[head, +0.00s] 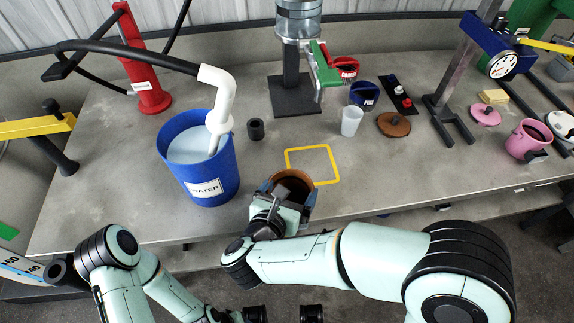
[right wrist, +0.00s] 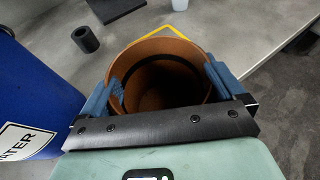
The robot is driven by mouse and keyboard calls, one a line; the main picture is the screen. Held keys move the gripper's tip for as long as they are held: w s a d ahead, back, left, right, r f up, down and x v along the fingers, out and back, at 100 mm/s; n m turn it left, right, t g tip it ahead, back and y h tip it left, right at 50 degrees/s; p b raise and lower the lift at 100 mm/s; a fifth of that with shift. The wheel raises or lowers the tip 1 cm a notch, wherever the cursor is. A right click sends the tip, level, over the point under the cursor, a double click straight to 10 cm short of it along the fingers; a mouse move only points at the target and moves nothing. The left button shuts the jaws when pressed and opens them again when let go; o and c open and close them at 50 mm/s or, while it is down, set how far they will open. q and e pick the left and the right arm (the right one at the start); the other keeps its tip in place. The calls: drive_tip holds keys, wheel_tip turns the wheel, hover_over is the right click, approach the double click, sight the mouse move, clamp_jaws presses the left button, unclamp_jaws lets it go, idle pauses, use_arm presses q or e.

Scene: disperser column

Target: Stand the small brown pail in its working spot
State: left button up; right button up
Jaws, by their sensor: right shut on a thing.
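The small brown pail (head: 294,182) is in my right gripper (head: 286,196), near the table's front edge. In the right wrist view the pail (right wrist: 165,58) shows its open mouth upward, with the blue finger pads (right wrist: 160,90) on either side of it. The pail's inside looks dark and its base is hidden. A yellow square outline (head: 313,147) is marked on the table just beyond the pail; the pail overlaps its near edge in the head view. My left arm is low at the left; its gripper is at the bottom edge, too cut off to read.
A blue water bucket (head: 210,186) with a white spout stands left of the pail. A black ring (head: 256,129) and a translucent cup (head: 351,121) flank the square. The dispenser stand (head: 293,95) is behind it.

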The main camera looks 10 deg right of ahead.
drive_tip(key=shift+s+a+f, duration=0.15)
drive_tip(key=shift+s+a, duration=0.1)
drive_tip(key=shift+s, duration=0.1)
drive_tip(key=shift+w+d+r+p+x, duration=0.15)
drive_tip(key=shift+r+x, duration=0.4)
drive_tip(key=shift+x, duration=2.4)
drive_tip(key=shift+w+r+p+x, duration=0.25)
drive_tip(key=shift+r+x, duration=0.25)
drive_tip(key=shift+x, duration=2.4)
drive_tip(key=shift+w+d+r+p+x, duration=0.15)
drive_tip(key=shift+r+x, duration=0.4)
drive_tip(key=shift+x, duration=2.4)
drive_tip(key=shift+f, duration=0.15)
drive_tip(key=o, duration=0.7)
drive_tip(key=shift+c, duration=0.2)
